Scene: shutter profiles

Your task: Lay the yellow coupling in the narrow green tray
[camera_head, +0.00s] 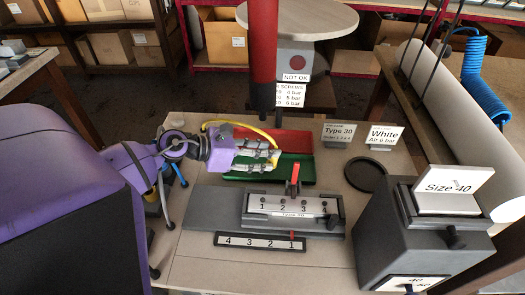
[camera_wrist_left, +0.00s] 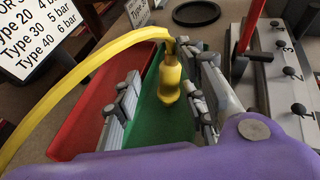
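The yellow coupling (camera_wrist_left: 170,84) is at the end of a yellow hose (camera_wrist_left: 100,60) that arcs in from the left in the left wrist view. It shows over the floor of the narrow green tray (camera_wrist_left: 158,124); whether it rests on it I cannot tell. The tray also shows in the head view (camera_head: 296,172), partly hidden by my left gripper (camera_head: 262,156). In the left wrist view the fingers of my left gripper (camera_wrist_left: 163,103) are spread apart, with the coupling between them, closer to the right finger. My right gripper is not in view.
A red tray (camera_head: 290,139) lies directly behind the green one. A grey fixture (camera_head: 225,207) with a red lever (camera_head: 295,175) stands in front. A black ring (camera_head: 366,174) and a grey box (camera_head: 415,235) are to the right. A red upright tube (camera_head: 263,40) hangs behind.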

